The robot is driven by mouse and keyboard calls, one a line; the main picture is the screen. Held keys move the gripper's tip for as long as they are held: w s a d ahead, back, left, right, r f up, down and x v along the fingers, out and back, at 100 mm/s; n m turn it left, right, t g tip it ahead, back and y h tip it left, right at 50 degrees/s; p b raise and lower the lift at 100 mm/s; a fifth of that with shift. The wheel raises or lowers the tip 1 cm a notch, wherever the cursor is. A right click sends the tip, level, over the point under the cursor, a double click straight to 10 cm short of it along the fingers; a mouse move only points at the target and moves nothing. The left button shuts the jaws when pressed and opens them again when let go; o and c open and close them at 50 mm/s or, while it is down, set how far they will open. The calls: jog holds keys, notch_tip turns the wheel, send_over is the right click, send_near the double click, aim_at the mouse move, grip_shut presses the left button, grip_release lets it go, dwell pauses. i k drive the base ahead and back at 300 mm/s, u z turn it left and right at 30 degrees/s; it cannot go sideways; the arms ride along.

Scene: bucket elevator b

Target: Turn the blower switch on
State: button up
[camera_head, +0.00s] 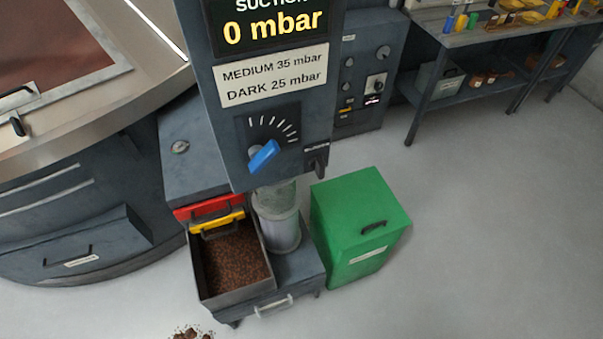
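A dark grey control column (228,160) stands in the middle of the view. The blower switch (318,166) is a small dark lever low on the right of its front face. A small label sits just above the switch, too small to read surely. The switch lever appears to point down. Left of it is a blue dial knob (264,156) with white scale marks around it. The suction display (272,27) above reads 0 mbar. My gripper is not in view.
An open bin of brown beans (199,290) sits below the column, beside a clear cylinder (282,232). A green box (360,215) stands to the right. A large round machine (75,225) fills the left. The floor at right is clear; some beans (188,333) lie spilled in front.

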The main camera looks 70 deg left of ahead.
aim_at(318, 163)
jog(key=u, duration=2.85)
jog(key=k, duration=0.45)
jog(key=z, duration=0.25)
